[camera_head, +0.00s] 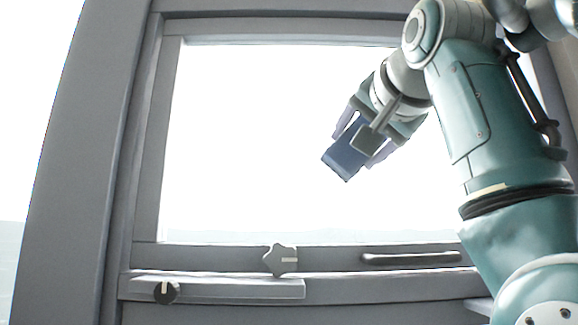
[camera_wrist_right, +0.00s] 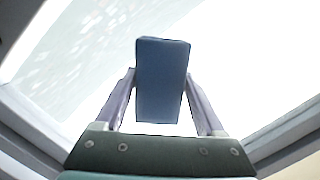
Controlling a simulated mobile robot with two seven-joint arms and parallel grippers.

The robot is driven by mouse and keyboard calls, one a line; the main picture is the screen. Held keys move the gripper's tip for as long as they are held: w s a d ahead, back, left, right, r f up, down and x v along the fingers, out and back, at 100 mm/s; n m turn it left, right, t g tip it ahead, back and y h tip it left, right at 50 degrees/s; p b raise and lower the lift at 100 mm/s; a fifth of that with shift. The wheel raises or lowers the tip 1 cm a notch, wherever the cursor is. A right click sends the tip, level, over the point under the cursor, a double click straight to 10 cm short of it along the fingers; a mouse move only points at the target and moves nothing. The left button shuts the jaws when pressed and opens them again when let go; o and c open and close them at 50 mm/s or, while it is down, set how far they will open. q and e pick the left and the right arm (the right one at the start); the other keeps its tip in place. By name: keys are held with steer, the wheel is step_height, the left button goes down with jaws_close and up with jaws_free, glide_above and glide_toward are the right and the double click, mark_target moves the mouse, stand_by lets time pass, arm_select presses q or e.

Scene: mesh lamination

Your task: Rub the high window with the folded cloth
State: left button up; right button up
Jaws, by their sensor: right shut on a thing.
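The high window (camera_head: 260,130) is a bright pane in a grey frame, filling the middle of the head view. The folded cloth (camera_head: 344,161) is a small dark blue block. My right gripper (camera_head: 362,150) is shut on it, in front of the pane's right half. In the right wrist view the cloth (camera_wrist_right: 161,80) sits between the two fingers of the gripper (camera_wrist_right: 160,100), with the pane (camera_wrist_right: 90,60) behind it. Whitish marks show on the pane at the left of that view. I cannot tell whether the cloth touches the glass. My left gripper is not in view.
Below the pane are a star-shaped knob (camera_head: 280,261), a dark bar handle (camera_head: 411,258) and a small round dial (camera_head: 166,292) on a ledge (camera_head: 235,290). The grey frame (camera_head: 85,150) stands at the left. The pane's left half is unobstructed.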

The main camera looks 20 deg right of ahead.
mark_target(300, 150)
steer(key=shift+s+d+r+m+h, duration=0.15)
steer(key=shift+s+d+r+m, duration=0.1)
steer(key=shift+d, duration=0.15)
steer(key=shift+s+d+r+m+h, duration=0.15)
steer(key=shift+d+r+m, duration=0.1)
steer(key=shift+d, duration=0.1)
steer(key=shift+w+a, duration=0.1)
steer(key=shift+a, duration=0.25)
steer(key=shift+c, duration=0.7)
steer(key=shift+w+a+f, duration=0.1)
steer(key=shift+w+a, duration=0.1)
steer(key=shift+a, duration=0.55)
steer(key=shift+w+a+p, duration=0.25)
steer(key=shift+w+a, duration=0.05)
steer(key=shift+a, duration=0.55)
steer(key=shift+w+a+p, duration=0.3)
steer(key=shift+a, duration=0.5)
steer(key=shift+w+a+p, duration=0.25)
steer(key=shift+w+a, duration=0.05)
steer(key=shift+a, duration=0.55)
steer(key=shift+w+a+f, duration=0.1)
steer(key=shift+w+a, duration=0.15)
steer(key=shift+a, duration=0.3)
steer(key=shift+w+a, duration=0.2)
steer(key=shift+a, duration=0.3)
